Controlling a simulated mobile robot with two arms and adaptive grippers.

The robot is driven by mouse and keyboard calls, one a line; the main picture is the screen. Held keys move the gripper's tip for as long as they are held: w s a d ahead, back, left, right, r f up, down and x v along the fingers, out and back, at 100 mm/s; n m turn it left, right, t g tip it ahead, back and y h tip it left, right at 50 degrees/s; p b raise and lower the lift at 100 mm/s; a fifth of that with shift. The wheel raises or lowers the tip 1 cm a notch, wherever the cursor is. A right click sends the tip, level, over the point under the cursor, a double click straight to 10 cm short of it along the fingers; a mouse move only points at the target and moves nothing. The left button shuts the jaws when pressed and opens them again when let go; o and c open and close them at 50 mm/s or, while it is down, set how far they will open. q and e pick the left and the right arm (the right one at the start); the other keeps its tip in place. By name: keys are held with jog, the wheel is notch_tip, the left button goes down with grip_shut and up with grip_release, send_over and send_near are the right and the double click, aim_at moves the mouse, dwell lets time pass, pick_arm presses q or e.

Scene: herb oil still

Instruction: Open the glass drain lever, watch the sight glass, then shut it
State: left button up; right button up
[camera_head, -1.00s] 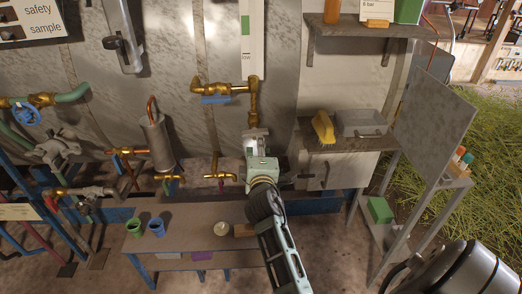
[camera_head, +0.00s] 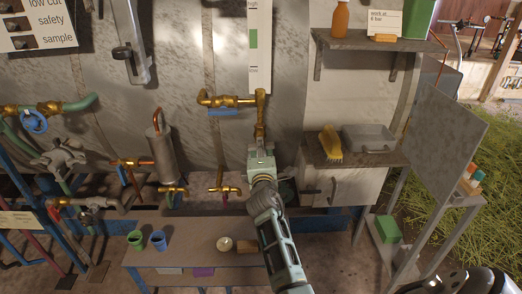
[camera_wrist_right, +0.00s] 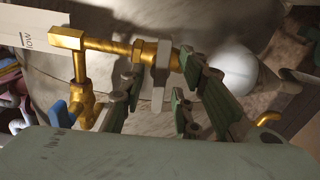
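The sight glass (camera_head: 253,50) is a pale upright strip with a green band between "high" and "low" marks. A brass pipe (camera_head: 260,118) runs down below it. My right gripper (camera_head: 261,150) is at the lower end of this pipe and hides its end in the head view. In the right wrist view, a flat pale grey lever (camera_wrist_right: 159,78) sits at the brass fitting (camera_wrist_right: 148,50). My right gripper (camera_wrist_right: 165,95) has its fingers apart, with the lever between them; contact cannot be told. My left gripper is not in view.
A blue handle (camera_head: 222,112) hangs under the brass pipe left of the sight glass. A low bench (camera_head: 195,250) with green and blue cups stands below. To the right, a shelf (camera_head: 345,153) holds a yellow brush (camera_head: 330,142) and a grey box (camera_head: 367,138).

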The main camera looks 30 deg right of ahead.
jog(key=shift+c, duration=0.5)
grip_shut()
jog(key=shift+m+b, duration=0.4)
jog(key=shift+m, duration=0.5)
jog(key=shift+o, duration=0.5)
grip_release()
